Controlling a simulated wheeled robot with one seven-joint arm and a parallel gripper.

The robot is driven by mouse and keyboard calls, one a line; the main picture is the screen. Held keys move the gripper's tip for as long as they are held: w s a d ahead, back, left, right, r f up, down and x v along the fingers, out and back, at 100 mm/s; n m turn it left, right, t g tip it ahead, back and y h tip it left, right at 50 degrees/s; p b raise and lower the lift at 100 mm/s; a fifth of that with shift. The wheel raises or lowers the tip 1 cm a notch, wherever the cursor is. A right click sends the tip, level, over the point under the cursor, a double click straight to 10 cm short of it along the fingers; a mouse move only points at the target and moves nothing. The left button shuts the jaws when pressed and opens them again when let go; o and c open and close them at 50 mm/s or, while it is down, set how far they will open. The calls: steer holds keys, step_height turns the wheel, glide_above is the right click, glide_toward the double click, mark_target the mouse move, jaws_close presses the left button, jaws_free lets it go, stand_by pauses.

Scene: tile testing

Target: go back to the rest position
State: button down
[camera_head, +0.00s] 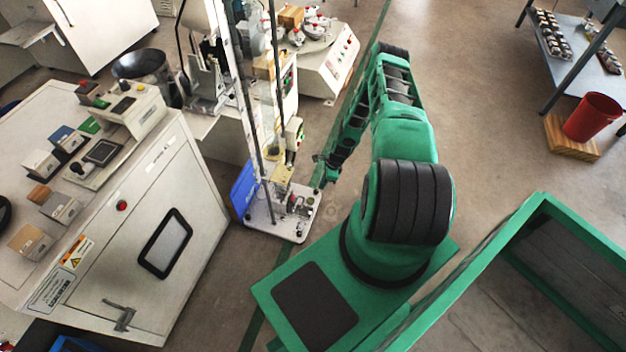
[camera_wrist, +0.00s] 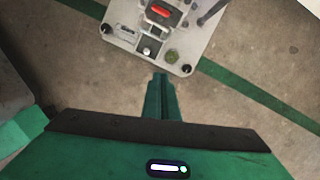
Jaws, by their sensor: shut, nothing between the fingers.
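My gripper (camera_head: 324,170) hangs at the end of my green arm, left of the arm's upper links in the head view. In the wrist view my gripper (camera_wrist: 160,82) shows as narrow green fingers pressed together, with nothing between them. The fingertips appear just below the near edge of a light machine base plate (camera_wrist: 178,50) in that view; I cannot tell the gap in depth. In the head view the same base plate (camera_head: 262,232) is just left of and below my gripper.
A tall testing machine with upright columns (camera_head: 243,80) rises close to my gripper's left. A white cabinet (camera_head: 110,255) with tile samples stands at left. A white bench device (camera_head: 330,65) is behind. A red bucket (camera_head: 591,116) is far right. Floor (camera_head: 480,130) right of my arm is clear.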

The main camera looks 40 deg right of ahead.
steer(key=shift+r, duration=0.15)
steer(key=s+d+r+n+g+h, duration=0.15)
steer(key=r+n, duration=0.35)
steer(key=r, duration=1.8)
steer(key=d+r+n+g+h, duration=0.15)
steer(key=r+n, duration=0.45)
steer(key=r, duration=1.7)
steer(key=s+a+r+n, duration=0.25)
steer(key=s+r, duration=0.35)
steer(key=r, duration=0.5)
steer(key=s+a+r+n, duration=0.2)
steer(key=s+a+r, duration=0.2)
steer(key=s, duration=0.3)
steer(key=s+a+r+n, duration=0.1)
steer(key=s+a+r, duration=0.3)
steer(key=s, duration=0.4)
steer(key=s+a+r+n+t, duration=0.1)
steer(key=s+a+r+n, duration=0.1)
steer(key=s+a+r, duration=0.2)
steer(key=s+a, duration=0.1)
steer(key=s, duration=0.2)
steer(key=shift+s+r+n+y, duration=0.3)
steer(key=shift+s+n+y, duration=0.05)
steer(key=shift+y, duration=0.05)
